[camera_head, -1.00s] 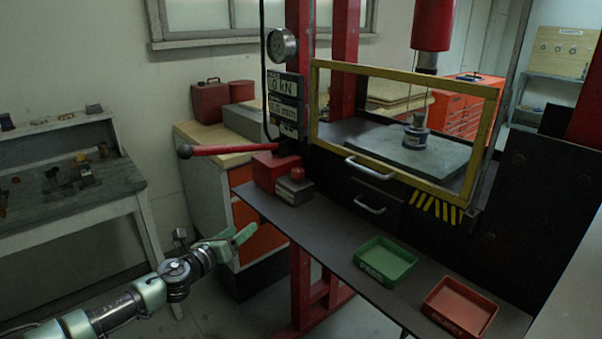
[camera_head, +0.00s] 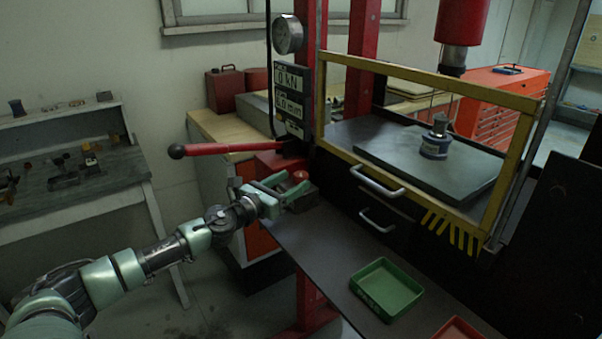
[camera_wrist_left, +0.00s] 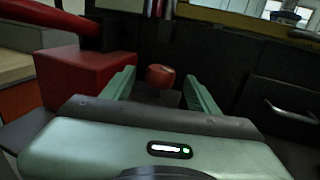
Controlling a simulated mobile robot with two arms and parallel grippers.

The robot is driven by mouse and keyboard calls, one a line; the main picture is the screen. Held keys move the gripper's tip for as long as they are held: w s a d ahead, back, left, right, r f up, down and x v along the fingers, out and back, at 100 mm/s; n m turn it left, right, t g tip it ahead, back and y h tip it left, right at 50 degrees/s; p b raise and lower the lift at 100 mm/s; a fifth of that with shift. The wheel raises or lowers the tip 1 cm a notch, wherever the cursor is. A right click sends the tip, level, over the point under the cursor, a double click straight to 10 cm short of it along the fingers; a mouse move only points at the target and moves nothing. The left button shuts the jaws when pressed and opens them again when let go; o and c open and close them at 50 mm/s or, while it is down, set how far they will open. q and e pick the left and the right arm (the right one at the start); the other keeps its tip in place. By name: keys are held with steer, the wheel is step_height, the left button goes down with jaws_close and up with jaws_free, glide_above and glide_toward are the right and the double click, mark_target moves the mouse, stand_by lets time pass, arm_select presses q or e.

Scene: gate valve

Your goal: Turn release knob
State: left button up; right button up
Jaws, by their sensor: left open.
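The release knob is a small red knob (camera_head: 300,175) on the dark and red block at the foot of the press's left post. In the left wrist view the knob (camera_wrist_left: 160,76) shows ahead, between the two green fingers. My left gripper (camera_head: 284,186) is open beside the block, with its fingers pointing at the knob. In the wrist view the left gripper (camera_wrist_left: 160,90) has a finger on each side of the knob with gaps visible; whether either touches it I cannot tell. My right gripper is in neither view.
A red lever (camera_head: 225,148) sticks out left above my left gripper. The red pump block (camera_wrist_left: 80,76) is close left of the fingers. A yellow-framed guard (camera_head: 420,75) encloses the press plate (camera_head: 375,142). A green tray (camera_head: 387,289) and a red tray (camera_head: 458,330) lie on the shelf.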

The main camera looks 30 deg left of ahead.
mark_target(296, 180)
arm_select(q)
steer(key=w, duration=0.3)
steer(key=shift+w+d+p, duration=0.25)
steer(key=shift+p, duration=0.1)
steer(key=shift+w, duration=0.25)
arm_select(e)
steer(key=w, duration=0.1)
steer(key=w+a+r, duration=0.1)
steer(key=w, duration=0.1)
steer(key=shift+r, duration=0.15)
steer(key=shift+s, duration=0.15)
